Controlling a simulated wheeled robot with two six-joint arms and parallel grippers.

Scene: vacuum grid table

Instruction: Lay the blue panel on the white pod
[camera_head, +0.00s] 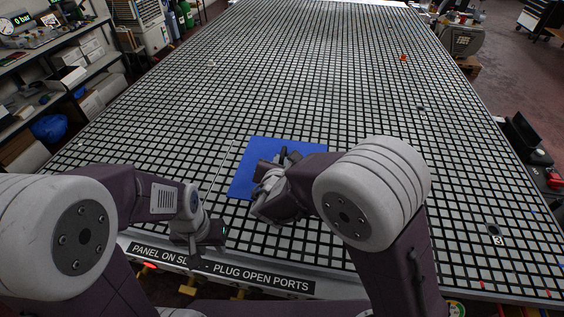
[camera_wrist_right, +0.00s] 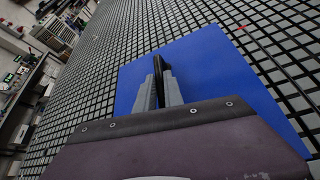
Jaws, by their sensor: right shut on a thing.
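The blue panel (camera_head: 243,179) is a flat square near the front middle of the grid table; it also shows in the right wrist view (camera_wrist_right: 215,65). My right gripper (camera_head: 279,164) is over the panel, with its fingers (camera_wrist_right: 158,88) shut on an upright black handle (camera_wrist_right: 158,66) that stands on it. I cannot tell whether the panel touches the grid. My left gripper (camera_head: 198,250) hangs by the table's front edge, left of the panel; its finger gap is unclear. A small pale spot (camera_head: 211,64) shows far back left; I cannot identify the white pod for certain.
The grid table (camera_head: 330,60) is mostly clear beyond the panel. A small orange object (camera_head: 403,57) lies at the far right. A port marked 3 (camera_head: 494,231) is at the near right. A lettered strip (camera_head: 215,267) runs along the front edge.

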